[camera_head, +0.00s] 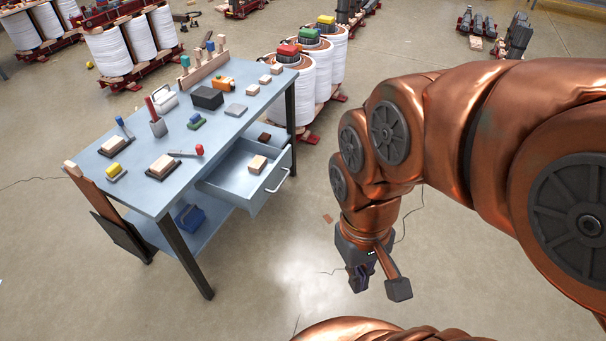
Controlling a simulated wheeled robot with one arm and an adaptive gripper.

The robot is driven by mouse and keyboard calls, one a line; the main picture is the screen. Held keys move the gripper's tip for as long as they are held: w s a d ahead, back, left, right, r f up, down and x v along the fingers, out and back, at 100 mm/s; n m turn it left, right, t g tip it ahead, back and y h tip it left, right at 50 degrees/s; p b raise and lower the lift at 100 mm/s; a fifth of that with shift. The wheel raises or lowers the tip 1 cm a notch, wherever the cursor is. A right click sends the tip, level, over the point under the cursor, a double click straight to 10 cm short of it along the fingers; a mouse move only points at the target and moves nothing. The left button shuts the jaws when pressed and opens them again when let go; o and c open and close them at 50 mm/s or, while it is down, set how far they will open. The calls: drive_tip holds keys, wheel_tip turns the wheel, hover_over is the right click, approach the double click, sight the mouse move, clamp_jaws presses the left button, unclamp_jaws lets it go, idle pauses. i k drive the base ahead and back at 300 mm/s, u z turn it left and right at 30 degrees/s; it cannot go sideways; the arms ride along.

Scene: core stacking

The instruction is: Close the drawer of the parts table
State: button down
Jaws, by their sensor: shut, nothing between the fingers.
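The parts table (216,138) is a blue-grey bench with dark legs, left of the middle. Its drawer (226,183) stands pulled out on the side facing right, with a light bar handle (277,181) on its front. A wooden block (257,164) and a dark brown block (264,137) lie inside the drawer. My gripper (380,290) hangs in free air to the right of and nearer than the drawer, pointing down, apart from the table. It is shut and empty.
Blocks, a black box (207,97), a cup with tools (157,126) and other small items stand on the tabletop. A blue bin (189,217) sits on the lower shelf. White spools (307,84) stand behind the table. Open floor lies between gripper and drawer.

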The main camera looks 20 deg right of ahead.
sight(229, 180)
drive_tip(key=u, duration=0.6)
drive_tip(key=i, duration=0.75)
drive_tip(key=z, duration=0.15)
